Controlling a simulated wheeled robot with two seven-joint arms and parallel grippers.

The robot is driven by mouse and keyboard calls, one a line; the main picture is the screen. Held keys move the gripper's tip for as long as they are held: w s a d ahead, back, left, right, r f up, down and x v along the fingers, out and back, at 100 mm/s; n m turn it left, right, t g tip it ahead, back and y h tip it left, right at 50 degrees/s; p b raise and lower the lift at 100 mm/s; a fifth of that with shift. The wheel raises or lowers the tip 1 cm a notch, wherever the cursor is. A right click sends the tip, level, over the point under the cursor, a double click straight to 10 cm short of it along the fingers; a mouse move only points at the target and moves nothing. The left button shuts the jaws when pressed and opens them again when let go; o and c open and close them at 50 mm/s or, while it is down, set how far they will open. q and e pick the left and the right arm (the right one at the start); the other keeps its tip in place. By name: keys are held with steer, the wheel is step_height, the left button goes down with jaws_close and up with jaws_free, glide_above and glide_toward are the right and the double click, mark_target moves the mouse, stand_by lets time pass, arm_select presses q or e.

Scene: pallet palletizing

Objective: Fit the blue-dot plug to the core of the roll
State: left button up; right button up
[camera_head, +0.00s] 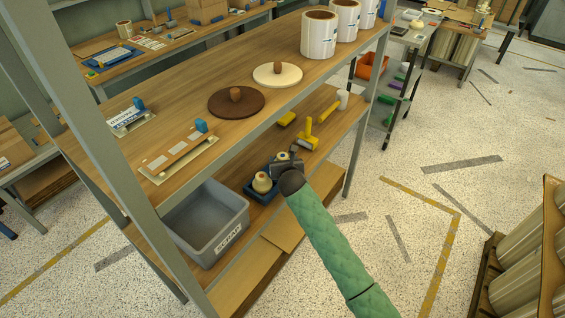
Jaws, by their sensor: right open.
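My right gripper (284,159), at the end of the green-sleeved arm, is over the lower shelf at the blue tray (262,197). A pale, round plug-like piece (262,184) sits in the tray, just left of and below the gripper. Another small pale piece with a dark centre (282,156) shows at the gripper's fingers, partly hidden by them. I cannot make out a blue dot on either. White rolls with brown cores stand on the upper shelf; the nearest roll (319,36) shows its open core at the top. My left gripper is out of view.
The upper shelf (175,112) holds a brown disc (238,105) and a cream disc (277,76), each with a knob. A grey scrap bin (207,222) stands left of the tray. Yellow tools (307,137) lie beyond the gripper. A metal post (364,140) stands right.

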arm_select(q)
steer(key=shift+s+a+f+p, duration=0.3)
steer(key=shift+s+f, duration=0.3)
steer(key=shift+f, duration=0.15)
arm_select(e)
steer(key=shift+x, duration=1.2)
steer(key=c, duration=1.1)
